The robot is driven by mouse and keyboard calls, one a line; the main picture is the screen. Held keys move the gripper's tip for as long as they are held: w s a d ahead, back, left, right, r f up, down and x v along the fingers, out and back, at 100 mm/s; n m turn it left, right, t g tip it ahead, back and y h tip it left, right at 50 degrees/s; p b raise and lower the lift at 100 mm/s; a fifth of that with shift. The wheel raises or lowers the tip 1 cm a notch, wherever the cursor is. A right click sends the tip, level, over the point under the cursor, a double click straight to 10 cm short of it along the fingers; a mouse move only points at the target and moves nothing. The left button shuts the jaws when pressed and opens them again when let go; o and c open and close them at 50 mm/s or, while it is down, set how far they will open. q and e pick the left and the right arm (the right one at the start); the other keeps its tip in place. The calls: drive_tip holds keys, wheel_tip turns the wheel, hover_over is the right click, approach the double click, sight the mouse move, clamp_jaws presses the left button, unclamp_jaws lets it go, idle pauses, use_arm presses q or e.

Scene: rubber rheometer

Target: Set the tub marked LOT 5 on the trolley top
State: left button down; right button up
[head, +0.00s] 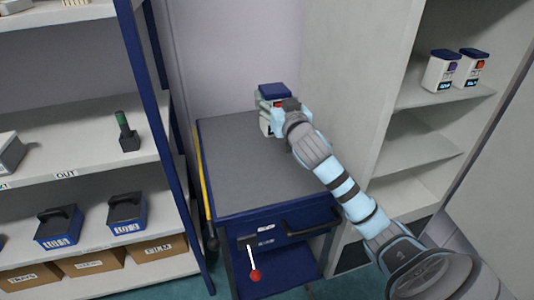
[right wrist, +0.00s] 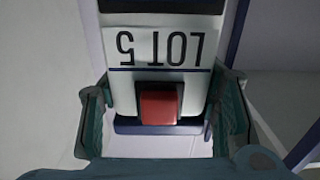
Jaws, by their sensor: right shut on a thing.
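The tub marked LOT 5 (right wrist: 160,75) is white with a blue lid and a red patch. Its label reads upside down in the right wrist view. In the head view the tub (head: 274,91) is at the back right corner of the trolley top (head: 250,175), partly hidden by my right gripper (head: 277,108). My right gripper (right wrist: 163,112) is shut on the tub, with a finger on each side. I cannot tell whether the tub's base touches the trolley top. The grey trolley top is otherwise bare. My left gripper is out of view.
Two similar white tubs (head: 441,70) (head: 471,68) stand on the open cabinet's upper shelf at right. The left rack holds blue boxes (head: 127,213) and cardboard boxes (head: 97,262). The trolley has a red-knobbed lever (head: 255,274) in front. The cabinet wall (head: 355,80) rises close beside the tub.

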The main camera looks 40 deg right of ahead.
wheel_tip(320, 180, down, 16)
drive_tip(key=b, duration=0.5)
drive_tip(key=shift+a+f, duration=0.1)
drive_tip(key=shift+f, duration=0.15)
drive_tip(key=shift+r, duration=0.1)
drive_tip(key=o, duration=1.5)
drive_tip(key=p+v, duration=0.1)
drive_tip(key=v, duration=1.1)
